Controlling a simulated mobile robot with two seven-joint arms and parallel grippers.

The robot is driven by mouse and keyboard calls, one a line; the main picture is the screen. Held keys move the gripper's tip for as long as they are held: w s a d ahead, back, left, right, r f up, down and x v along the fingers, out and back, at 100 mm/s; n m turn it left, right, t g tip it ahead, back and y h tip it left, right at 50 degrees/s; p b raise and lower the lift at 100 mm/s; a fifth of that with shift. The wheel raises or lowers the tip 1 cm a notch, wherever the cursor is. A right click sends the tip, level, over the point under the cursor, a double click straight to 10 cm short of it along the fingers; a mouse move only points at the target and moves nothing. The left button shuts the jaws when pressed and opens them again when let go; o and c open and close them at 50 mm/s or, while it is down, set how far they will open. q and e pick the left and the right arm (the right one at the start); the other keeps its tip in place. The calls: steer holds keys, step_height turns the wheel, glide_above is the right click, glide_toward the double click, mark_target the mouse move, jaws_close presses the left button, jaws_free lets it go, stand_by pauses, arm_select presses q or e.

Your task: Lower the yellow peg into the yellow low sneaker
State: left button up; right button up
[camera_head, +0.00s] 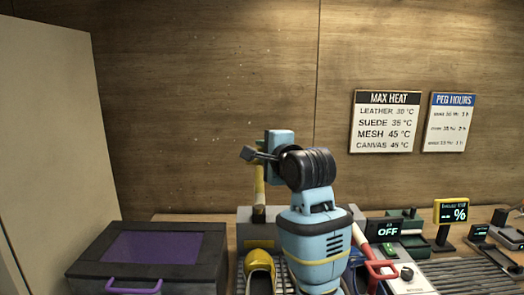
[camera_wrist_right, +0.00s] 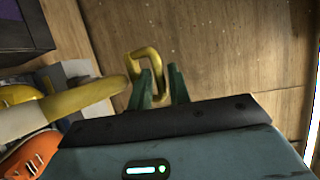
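The yellow peg (camera_head: 259,182) hangs below my right gripper in the head view, roughly upright. Its loop handle (camera_wrist_right: 152,58) lies between the two fingers of my right gripper (camera_wrist_right: 157,82) in the right wrist view. Its pale yellow shaft (camera_wrist_right: 75,99) runs off to the left there. My right gripper (camera_head: 258,155) is shut on the peg. The yellow low sneaker (camera_head: 260,268) lies below the peg in the head view, partly cut off by the lower edge. The peg's lower end appears above or behind the sneaker; contact cannot be told. My left gripper is not in view.
A dark box with a purple lid panel (camera_head: 155,245) stands to the left. My right arm hides part of the bench. A red-handled item (camera_head: 380,268), an OFF display (camera_head: 383,230) and a percent display (camera_head: 452,212) stand to the right. An orange shoe (camera_wrist_right: 35,150) shows in the wrist view.

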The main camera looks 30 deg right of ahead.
steer(key=shift+w, duration=0.3)
jaws_close()
